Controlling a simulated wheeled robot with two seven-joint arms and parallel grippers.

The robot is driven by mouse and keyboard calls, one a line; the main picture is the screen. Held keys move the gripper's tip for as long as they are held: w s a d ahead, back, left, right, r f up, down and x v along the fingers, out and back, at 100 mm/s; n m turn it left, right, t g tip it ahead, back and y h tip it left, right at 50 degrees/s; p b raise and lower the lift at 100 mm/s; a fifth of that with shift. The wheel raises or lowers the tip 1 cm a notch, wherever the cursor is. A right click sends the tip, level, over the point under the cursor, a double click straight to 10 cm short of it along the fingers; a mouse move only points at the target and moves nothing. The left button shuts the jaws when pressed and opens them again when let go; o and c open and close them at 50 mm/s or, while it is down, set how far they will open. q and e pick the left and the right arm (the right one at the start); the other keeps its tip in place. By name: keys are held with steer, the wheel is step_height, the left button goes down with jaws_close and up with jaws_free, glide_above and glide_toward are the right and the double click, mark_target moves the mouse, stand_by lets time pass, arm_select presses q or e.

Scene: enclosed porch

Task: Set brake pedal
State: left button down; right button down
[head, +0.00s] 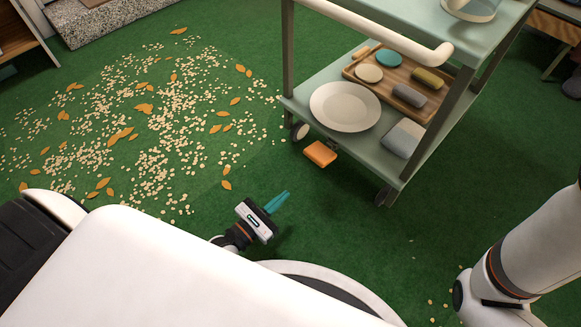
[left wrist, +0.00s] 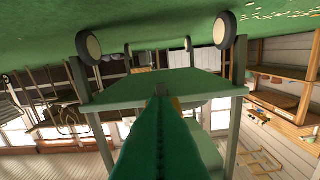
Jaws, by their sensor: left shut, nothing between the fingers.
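The orange brake pedal (head: 320,153) sticks out low at the near end of the green cart (head: 300,102), between its wheels, just above the carpet. My left gripper (head: 285,195) is low over the carpet, nearer to me and left of the pedal. Its teal fingers are shut with nothing between them and point toward the cart, apart from the pedal. In the left wrist view, upside down, the shut fingers (left wrist: 158,105) cover the middle of the cart's end, and only a sliver of orange shows beside them. My right gripper is out of view; only part of that arm shows.
The cart's lower shelf holds a white plate (head: 345,106), a wooden tray (head: 352,70) with small items, and a grey block (head: 403,138). Cart wheels (head: 300,131) stand on the carpet. Pale bits and orange leaves (head: 120,135) are scattered at left. Carpet between gripper and cart is clear.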

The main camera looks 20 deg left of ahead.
mark_target(311, 159)
arm_select(q)
steer(key=w+d+r+b, duration=0.1)
steer(key=w+r+b, duration=0.1)
steer(key=w, duration=0.3)
steer(key=w+d+r+n+b, duration=0.1)
steer(key=w+d+r+b, duration=0.1)
steer(key=w, duration=0.3)
steer(key=shift+d+b, duration=0.15)
steer(key=shift+b, duration=0.25)
step_height(311, 159, up, 2)
steer(key=g+p, duration=0.1)
steer(key=p, duration=0.5)
steer(key=shift+w+r+n+y+p, duration=0.1)
steer(key=shift+r+n+y+p, duration=0.1)
steer(key=shift+n+y+p, duration=0.15)
steer(key=shift+d+f+g+p, duration=0.1)
steer(key=shift+g+p, duration=0.2)
steer(key=shift+p, duration=0.1)
